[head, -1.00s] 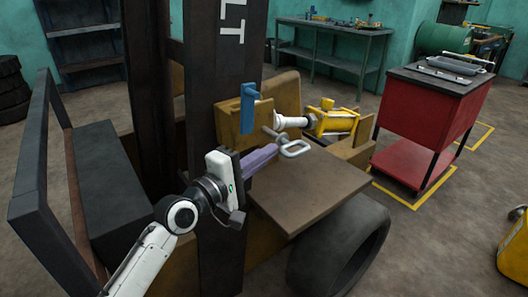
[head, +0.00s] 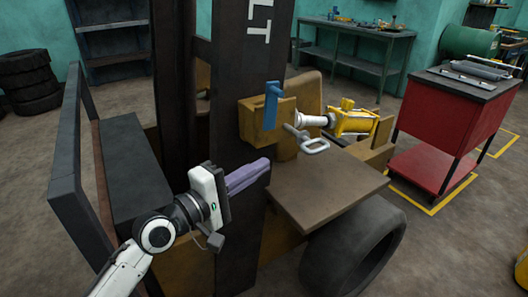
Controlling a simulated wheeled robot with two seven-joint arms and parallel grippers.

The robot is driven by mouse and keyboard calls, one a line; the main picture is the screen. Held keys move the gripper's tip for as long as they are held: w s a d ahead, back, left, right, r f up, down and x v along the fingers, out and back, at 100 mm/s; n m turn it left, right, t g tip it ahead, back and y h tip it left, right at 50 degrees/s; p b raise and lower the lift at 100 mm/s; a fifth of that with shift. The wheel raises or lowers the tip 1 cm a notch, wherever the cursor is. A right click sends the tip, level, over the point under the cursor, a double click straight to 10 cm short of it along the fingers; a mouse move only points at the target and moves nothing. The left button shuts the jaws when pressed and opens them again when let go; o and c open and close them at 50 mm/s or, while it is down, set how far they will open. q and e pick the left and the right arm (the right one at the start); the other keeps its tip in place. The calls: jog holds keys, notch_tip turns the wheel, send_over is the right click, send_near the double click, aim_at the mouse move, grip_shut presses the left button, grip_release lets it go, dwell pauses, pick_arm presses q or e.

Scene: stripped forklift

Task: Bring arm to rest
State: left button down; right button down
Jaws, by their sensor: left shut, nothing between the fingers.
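My left arm comes in from the lower left of the head view. Its left gripper (head: 248,176) has purple fingers that are shut with nothing between them. The gripper is in front of the forklift's dark mast (head: 238,110), left of the flat brown panel (head: 318,188). The fingers point right and slightly up, apart from the grey metal loop (head: 314,146). My right gripper does not show.
A blue lever (head: 271,104) stands on the tan forklift body (head: 250,125). A yellow part with a white cylinder (head: 348,121) lies behind the panel. A black tyre (head: 352,248) sits below. A red cart (head: 446,130) stands at right, with open floor before it.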

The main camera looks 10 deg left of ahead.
pick_arm(q)
jog(key=s+a+f+m+g+y, duration=0.1)
jog(key=s+f+y, duration=0.15)
jog(key=f, duration=0.45)
jog(key=s+a+f+m+y, duration=0.1)
jog(key=s+f+m, duration=0.15)
jog(key=f, duration=0.45)
jog(key=s+a+f+m+g+y, duration=0.2)
jog(key=s+a+f+m, duration=0.1)
jog(key=s+f, duration=0.8)
jog(key=s+a+f+m+g+y, duration=0.3)
jog(key=s+f+m, duration=0.3)
jog(key=s+f, duration=0.5)
jog(key=s+a, duration=0.1)
jog(key=s, duration=0.2)
jog(key=shift+f, duration=0.25)
jog(key=shift+w+m, duration=0.1)
jog(key=shift+m, duration=0.15)
